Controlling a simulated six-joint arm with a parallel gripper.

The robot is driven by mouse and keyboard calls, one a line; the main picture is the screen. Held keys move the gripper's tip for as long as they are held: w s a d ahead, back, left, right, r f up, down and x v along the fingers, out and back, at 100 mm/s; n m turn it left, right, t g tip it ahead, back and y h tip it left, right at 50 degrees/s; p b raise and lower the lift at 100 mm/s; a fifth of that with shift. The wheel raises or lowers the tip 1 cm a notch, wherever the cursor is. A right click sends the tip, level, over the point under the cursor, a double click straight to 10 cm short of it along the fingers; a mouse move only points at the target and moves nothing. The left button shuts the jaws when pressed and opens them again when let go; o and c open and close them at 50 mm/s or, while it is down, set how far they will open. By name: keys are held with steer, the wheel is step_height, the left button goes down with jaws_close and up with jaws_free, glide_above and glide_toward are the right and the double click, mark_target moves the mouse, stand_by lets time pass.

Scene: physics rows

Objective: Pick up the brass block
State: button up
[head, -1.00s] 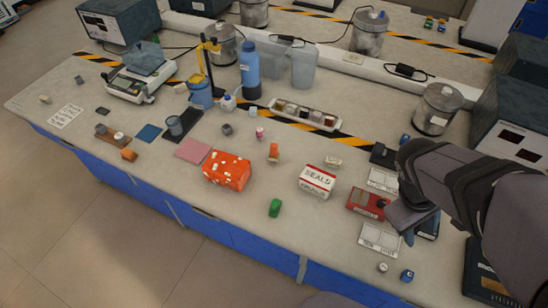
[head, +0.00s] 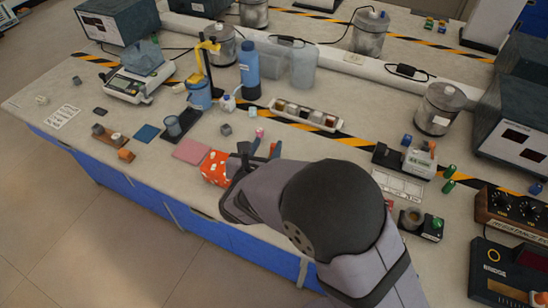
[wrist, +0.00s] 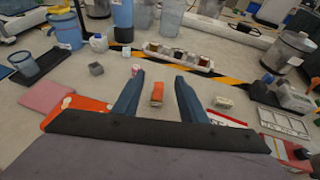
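My gripper (head: 265,148) is over the front middle of the bench. In the wrist view my gripper (wrist: 159,80) has its two blue fingers wide apart, with nothing held. A small orange-red block (wrist: 157,92) appears between the fingers; I cannot tell its height relative to them. In the head view my arm hides it. No block is clearly brass. An orange-brown block (head: 126,156) lies at the left by a brown strip, and a small beige block (wrist: 223,102) lies right of my fingers. A compartment tray (head: 306,115) behind holds several small blocks, including brownish ones.
A red-orange box with white spots (head: 214,168) is beside my gripper on the left, next to a pink pad (head: 191,151). A grey cube (head: 226,130) stands behind. A blue bottle (head: 249,66) and clear containers are farther back. Instruments crowd the right.

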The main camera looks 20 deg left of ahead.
step_height(320, 180, down, 6)
steer(key=shift+w, duration=0.1)
steer(key=shift+d+p+x, duration=0.2)
steer(key=shift+p+x, duration=1.1)
steer(key=shift+x, duration=2.4)
steer(key=shift+c, duration=0.5)
steer(key=shift+r, duration=0.1)
jaws_close()
